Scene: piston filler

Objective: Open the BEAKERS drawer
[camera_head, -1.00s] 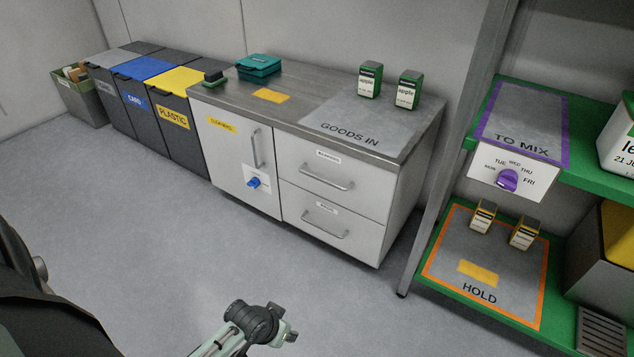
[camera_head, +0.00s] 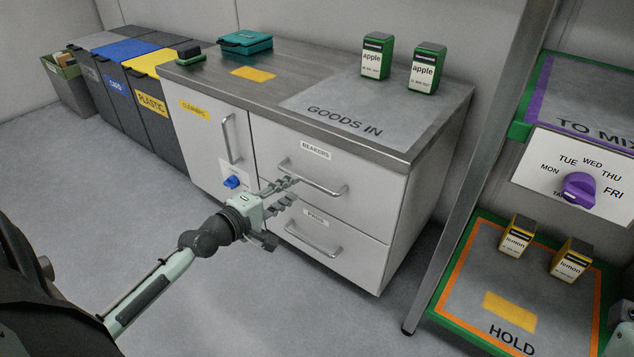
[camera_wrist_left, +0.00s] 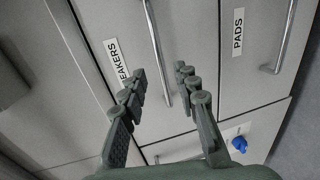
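The BEAKERS drawer (camera_head: 330,187) is the upper drawer of the grey cabinet, and it is closed. Its bar handle (camera_head: 318,178) runs across the front below the BEAKERS label (camera_head: 315,150). My left gripper (camera_head: 290,190) is open in front of the left end of this handle. In the left wrist view the handle (camera_wrist_left: 157,50) runs down between the two spread fingers of the gripper (camera_wrist_left: 160,93). I cannot tell whether the fingers touch it.
The PADS drawer (camera_head: 345,255) with its handle (camera_head: 312,241) is directly below. The CLEANERS door (camera_head: 207,130) with a blue knob (camera_head: 232,182) is to the left. A shelf post (camera_head: 480,165) stands to the right. Apple boxes (camera_head: 377,56) stand on the cabinet top.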

